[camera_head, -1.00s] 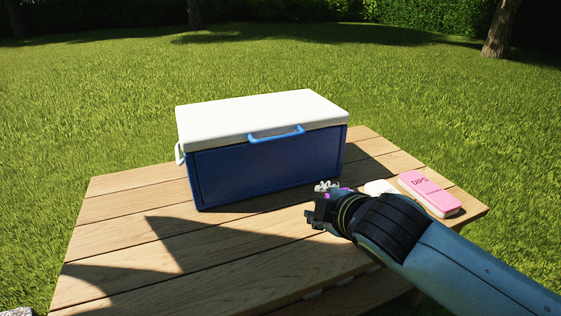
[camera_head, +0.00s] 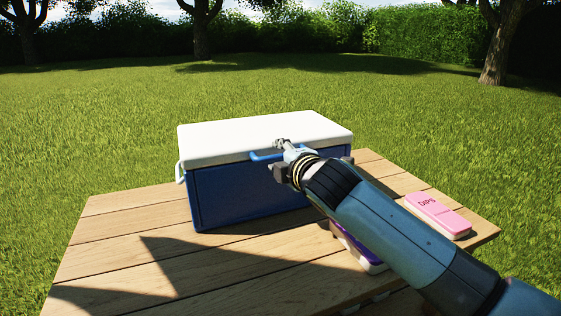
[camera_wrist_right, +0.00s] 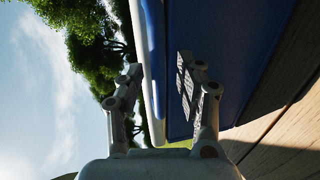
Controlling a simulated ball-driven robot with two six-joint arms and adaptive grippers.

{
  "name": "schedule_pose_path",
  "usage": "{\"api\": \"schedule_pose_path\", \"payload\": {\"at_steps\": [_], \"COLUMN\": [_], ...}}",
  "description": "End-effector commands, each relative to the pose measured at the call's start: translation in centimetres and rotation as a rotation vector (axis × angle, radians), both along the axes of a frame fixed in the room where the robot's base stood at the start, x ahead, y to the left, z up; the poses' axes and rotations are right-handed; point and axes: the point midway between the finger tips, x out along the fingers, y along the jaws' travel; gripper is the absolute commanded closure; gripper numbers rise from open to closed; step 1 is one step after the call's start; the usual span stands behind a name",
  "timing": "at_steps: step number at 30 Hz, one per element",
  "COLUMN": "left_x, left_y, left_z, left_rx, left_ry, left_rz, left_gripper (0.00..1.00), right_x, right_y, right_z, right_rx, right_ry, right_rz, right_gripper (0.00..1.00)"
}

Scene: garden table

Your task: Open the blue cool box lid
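The cool box (camera_head: 225,192) stands on the table, with a blue body and a white lid (camera_head: 250,135). The lid lies shut on the body. A light blue handle (camera_head: 264,156) is on the lid's front edge. My right gripper (camera_head: 279,157) is at this handle and hides part of it. In the right wrist view the fingers (camera_wrist_right: 155,98) are spread apart, with the lid edge and the blue front (camera_wrist_right: 220,45) just beyond them. I cannot tell whether a finger touches the handle. My left gripper is not in view.
The wooden table (camera_head: 110,237) is clear at the front left. A pink container marked DIPS (camera_head: 437,214) lies at the right. A purple and white container (camera_head: 358,252) is partly hidden under my right arm. Grass surrounds the table.

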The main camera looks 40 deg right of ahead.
Motion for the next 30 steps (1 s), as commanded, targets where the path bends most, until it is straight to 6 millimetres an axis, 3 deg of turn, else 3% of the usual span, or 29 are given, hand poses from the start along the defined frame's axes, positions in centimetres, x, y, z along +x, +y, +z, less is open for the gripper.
{"api": "schedule_pose_path", "payload": {"at_steps": [8, 16, 30], "left_x": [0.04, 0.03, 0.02], "left_y": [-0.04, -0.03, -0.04], "left_z": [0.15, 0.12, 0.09], "left_rx": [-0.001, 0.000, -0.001], "left_ry": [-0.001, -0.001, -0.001], "left_rz": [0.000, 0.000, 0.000], "left_gripper": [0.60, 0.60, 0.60], "right_x": [0.12, 0.11, 0.04], "right_y": [-0.05, -0.04, -0.02], "right_z": [-0.01, 0.00, -0.11], "right_rx": [0.000, 0.000, 0.001], "right_ry": [0.000, 0.000, 0.002], "right_rz": [0.000, 0.000, 0.000], "right_gripper": [0.65, 1.00, 1.00]}}
